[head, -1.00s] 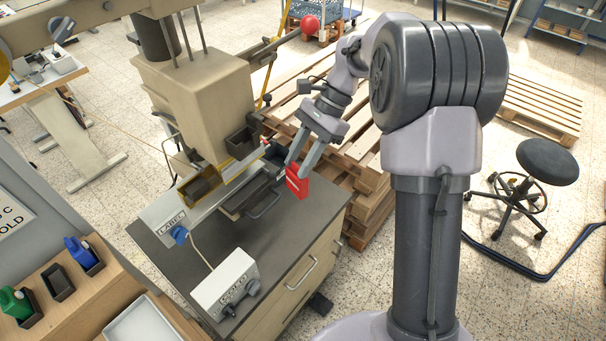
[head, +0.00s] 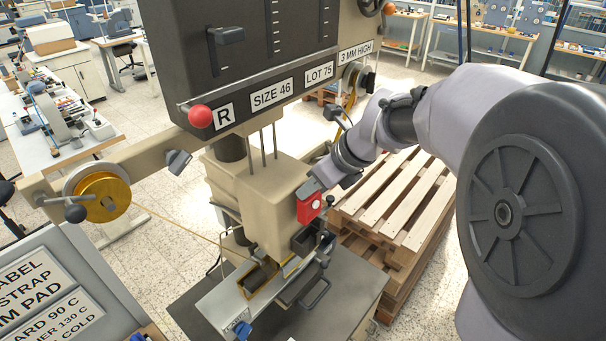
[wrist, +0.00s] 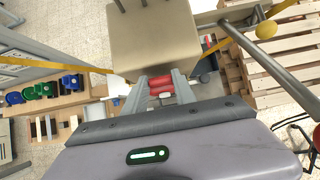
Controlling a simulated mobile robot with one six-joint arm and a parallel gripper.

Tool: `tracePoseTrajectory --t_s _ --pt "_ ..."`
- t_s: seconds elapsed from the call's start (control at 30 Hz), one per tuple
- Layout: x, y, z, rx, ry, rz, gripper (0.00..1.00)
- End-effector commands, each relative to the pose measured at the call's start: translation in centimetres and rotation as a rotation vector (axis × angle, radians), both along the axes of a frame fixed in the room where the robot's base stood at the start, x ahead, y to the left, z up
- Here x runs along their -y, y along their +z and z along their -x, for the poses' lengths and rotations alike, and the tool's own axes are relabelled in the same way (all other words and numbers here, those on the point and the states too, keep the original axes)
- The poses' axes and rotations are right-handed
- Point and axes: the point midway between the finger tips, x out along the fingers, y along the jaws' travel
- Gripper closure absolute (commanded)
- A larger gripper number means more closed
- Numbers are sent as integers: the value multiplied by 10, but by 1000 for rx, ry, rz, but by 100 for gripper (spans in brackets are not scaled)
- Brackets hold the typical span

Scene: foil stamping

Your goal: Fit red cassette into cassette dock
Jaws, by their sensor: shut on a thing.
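The red cassette (head: 309,208) is in my gripper (head: 310,190), held in the air beside the beige press head; a pale round mark shows on its face. In the wrist view the red cassette (wrist: 161,82) sits between the two fingers of my gripper (wrist: 161,78), which are shut on it. A dark open-topped pocket (head: 304,242), possibly the cassette dock, is on the press head's side just below the cassette in the picture. The cassette appears apart from it, but the depth gap is hard to tell.
The beige press head (head: 262,205) stands close to my gripper's left. Below are the label fixture (head: 240,290) and a handle (head: 315,292) on the grey cabinet top (head: 350,280). Stacked wooden pallets (head: 400,205) stand behind to the right. A gold foil reel (head: 103,195) hangs left.

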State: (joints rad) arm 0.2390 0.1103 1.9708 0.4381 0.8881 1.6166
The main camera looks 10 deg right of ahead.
Motion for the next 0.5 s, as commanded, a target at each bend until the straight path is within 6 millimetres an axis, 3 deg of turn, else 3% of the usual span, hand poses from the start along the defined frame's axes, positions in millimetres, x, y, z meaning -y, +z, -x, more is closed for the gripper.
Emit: tracePoseTrajectory --t_s 0.17,0.5 --pt "-1 -4 -2 9 -6 -10 98" --pt "-1 -46 -2 8 -4 -9 98"
